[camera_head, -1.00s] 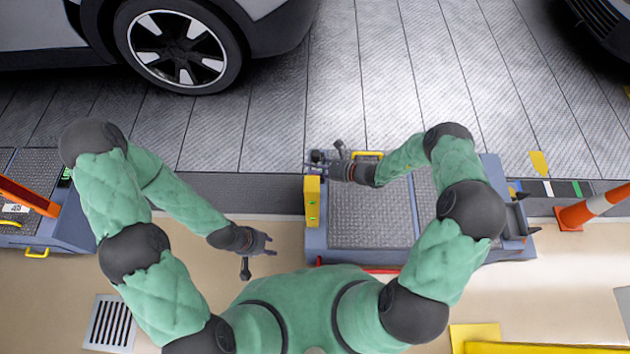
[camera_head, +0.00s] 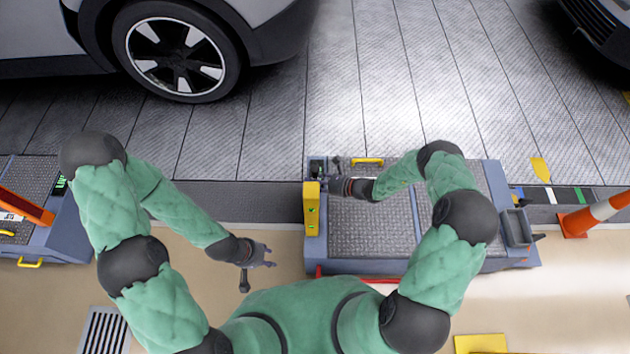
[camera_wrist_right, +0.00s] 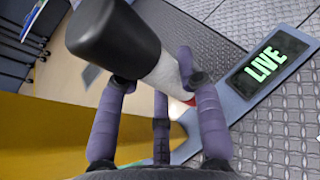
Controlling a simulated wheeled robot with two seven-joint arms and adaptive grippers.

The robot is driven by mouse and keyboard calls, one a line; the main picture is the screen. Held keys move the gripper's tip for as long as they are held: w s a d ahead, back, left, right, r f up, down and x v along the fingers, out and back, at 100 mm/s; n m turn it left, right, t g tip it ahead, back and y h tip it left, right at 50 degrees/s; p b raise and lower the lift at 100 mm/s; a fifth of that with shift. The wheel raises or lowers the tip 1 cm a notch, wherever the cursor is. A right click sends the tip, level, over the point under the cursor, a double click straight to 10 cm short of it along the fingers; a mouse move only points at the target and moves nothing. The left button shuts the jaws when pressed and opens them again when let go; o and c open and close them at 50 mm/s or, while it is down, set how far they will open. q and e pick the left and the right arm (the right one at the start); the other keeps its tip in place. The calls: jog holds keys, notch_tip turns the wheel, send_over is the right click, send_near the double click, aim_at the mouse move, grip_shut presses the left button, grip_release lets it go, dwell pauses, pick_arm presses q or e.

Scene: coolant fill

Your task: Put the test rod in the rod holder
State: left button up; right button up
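My right gripper (camera_head: 337,184) is over the back left corner of the grey platform. In the right wrist view its fingers (camera_wrist_right: 158,82) close around the test rod (camera_wrist_right: 165,76), which has a thick black end (camera_wrist_right: 113,38), a pale shaft and a red part lower down. The rod looks tilted in that view. In the head view the rod is small and dark beside the fingers. My left gripper (camera_head: 262,253) is empty, fingers spread, over the beige floor. I cannot clearly identify the rod holder; a small dark fitting (camera_head: 317,168) sits at the platform corner by my right gripper.
The platform (camera_head: 370,232) has a yellow box (camera_head: 312,208) on its left edge, a yellow handle (camera_head: 368,161) at the back and a grey open box (camera_head: 517,228) at the right. A "LIVE" display (camera_wrist_right: 264,62) is near the rod. A car wheel (camera_head: 178,50) is behind.

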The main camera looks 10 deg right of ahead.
jog(key=o, duration=0.3)
jog(key=p+v, duration=0.4)
jog(key=v, duration=0.8)
jog(key=s+a+f+n+g+h, duration=0.1)
jog(key=s+a+n+g+h, duration=0.1)
jog(key=s+a+n+g, duration=0.45)
jog(key=s+a+f+n+g+h, duration=0.1)
jog(key=s+f+n+g+h, duration=0.3)
jog(key=s, duration=0.6)
notch_tip(320, 180, up, 7)
jog(key=s+a+n+t+h, duration=0.1)
jog(key=s+a+n+t, duration=0.1)
jog(key=n, duration=1)
jog(key=shift+s+a+t, duration=0.25)
jog(key=shift+s+t, duration=0.2)
jog(key=shift+t, duration=0.2)
